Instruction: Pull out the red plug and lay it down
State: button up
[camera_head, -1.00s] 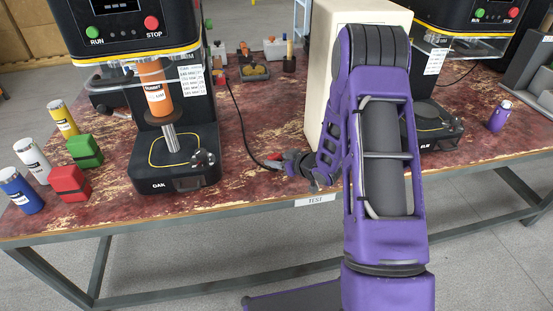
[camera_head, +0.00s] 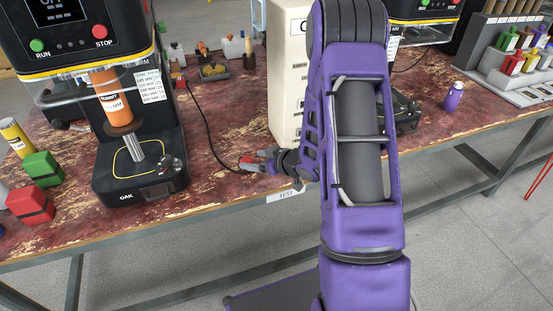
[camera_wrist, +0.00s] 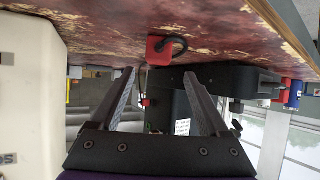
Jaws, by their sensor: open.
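The red plug (camera_head: 246,161) lies on the worn red tabletop (camera_head: 225,130), left of the white box and near the front edge. Its black cable (camera_head: 208,137) runs back toward the OAK seamer. In the wrist view the plug (camera_wrist: 159,50) appears as a red block with a black cable loop, beyond my fingertips. My gripper (camera_head: 266,160) is low over the table, just right of the plug. In the wrist view my gripper (camera_wrist: 160,75) has its fingers spread, with nothing held between them. Fine contact between plug and tabletop is too small to tell.
The white box (camera_head: 289,80) stands close behind my gripper. The OAK seamer (camera_head: 140,175) with an orange can (camera_head: 111,98) is on the left, beside green (camera_head: 42,168) and red (camera_head: 30,204) blocks. Bare tabletop lies between seamer and plug.

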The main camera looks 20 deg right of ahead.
jog(key=p+v, duration=0.1)
jog(key=v, duration=1)
jog(key=shift+s, duration=0.25)
jog(key=shift+r, duration=0.1)
